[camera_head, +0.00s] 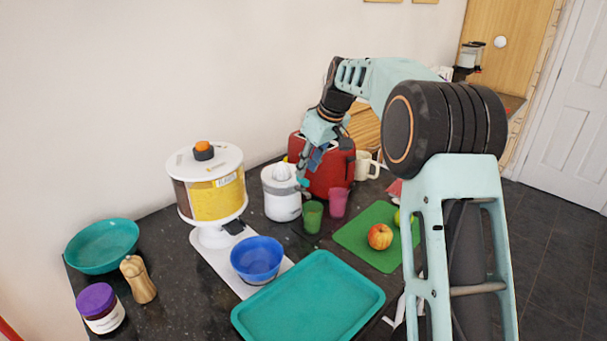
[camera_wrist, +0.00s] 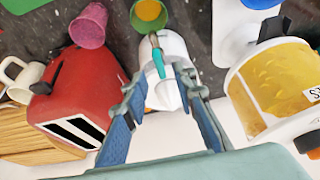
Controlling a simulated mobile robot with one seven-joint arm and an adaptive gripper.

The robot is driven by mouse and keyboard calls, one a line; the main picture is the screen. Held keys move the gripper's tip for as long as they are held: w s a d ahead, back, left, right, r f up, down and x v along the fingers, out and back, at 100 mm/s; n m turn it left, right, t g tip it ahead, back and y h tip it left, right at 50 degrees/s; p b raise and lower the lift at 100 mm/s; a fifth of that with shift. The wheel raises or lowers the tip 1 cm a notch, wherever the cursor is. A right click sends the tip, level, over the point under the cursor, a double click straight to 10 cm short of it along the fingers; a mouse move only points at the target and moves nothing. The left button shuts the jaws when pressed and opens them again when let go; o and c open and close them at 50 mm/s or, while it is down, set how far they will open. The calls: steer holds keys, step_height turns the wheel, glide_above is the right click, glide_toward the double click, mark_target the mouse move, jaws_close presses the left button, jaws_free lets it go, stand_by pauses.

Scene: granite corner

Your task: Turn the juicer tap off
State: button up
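The white juicer (camera_head: 281,193) stands on the dark counter between the yellow dispenser and the red toaster. In the wrist view the white juicer (camera_wrist: 168,92) lies between my fingers, with a thin teal lever (camera_wrist: 158,62), seemingly its tap, pointing toward a green cup (camera_wrist: 150,14) with orange contents. The same green cup (camera_head: 313,217) stands in front of the juicer. My gripper (camera_wrist: 160,84) is open, its fingertips apart on either side of the juicer in the picture; contact cannot be told. In the head view my gripper (camera_head: 308,168) is beside the juicer, partly hidden.
A red toaster (camera_head: 325,172) and a pink cup (camera_head: 338,203) are close on the right. The yellow dispenser (camera_head: 218,198) and blue bowl (camera_head: 256,260) stand left. A teal tray (camera_head: 310,300) and green board (camera_head: 360,240) with fruit lie in front.

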mark_target(304, 179)
steer(key=shift+x, duration=1.85)
jaws_close()
